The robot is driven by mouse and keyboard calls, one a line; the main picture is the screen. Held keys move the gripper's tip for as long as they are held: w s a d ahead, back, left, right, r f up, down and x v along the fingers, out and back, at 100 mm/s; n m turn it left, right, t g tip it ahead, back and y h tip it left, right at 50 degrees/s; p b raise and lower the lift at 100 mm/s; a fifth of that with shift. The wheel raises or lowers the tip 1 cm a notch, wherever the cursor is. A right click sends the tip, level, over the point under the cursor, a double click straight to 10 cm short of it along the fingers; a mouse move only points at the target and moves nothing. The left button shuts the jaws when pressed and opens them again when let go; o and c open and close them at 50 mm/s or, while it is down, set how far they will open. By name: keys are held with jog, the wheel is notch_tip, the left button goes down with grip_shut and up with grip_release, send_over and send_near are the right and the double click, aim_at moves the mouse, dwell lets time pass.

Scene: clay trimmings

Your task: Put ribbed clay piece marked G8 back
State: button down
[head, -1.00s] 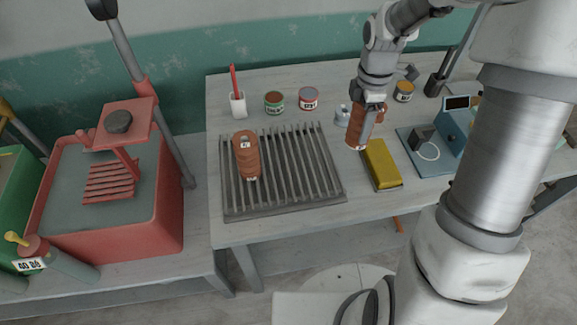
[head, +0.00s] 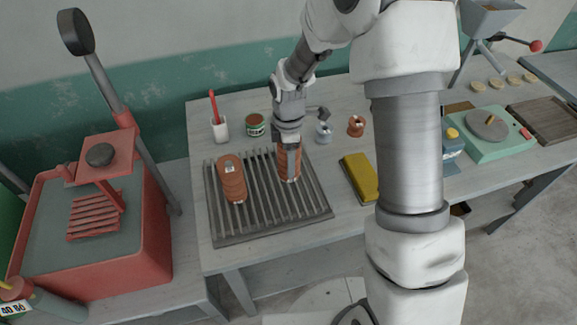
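My gripper (head: 289,148) points down over the right half of the slatted grey rack (head: 270,232). It is shut on a ribbed orange-brown clay piece (head: 288,174), which hangs roughly upright; one dark finger crosses its front. I cannot tell whether its bottom touches the slats, and no mark on it can be read. A gap of several slats lies between the two pieces.
Behind the rack stand a white cup with a red stick (head: 219,128), a green-labelled can (head: 255,125), a small grey container (head: 324,132) and a brown one (head: 355,126). A yellow block (head: 358,177) lies right of the rack. A red press (head: 100,225) stands left.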

jog(key=shift+f+p, duration=0.35)
jog(key=shift+f, duration=1.65)
jog(key=shift+f, duration=0.2)
grip_release()
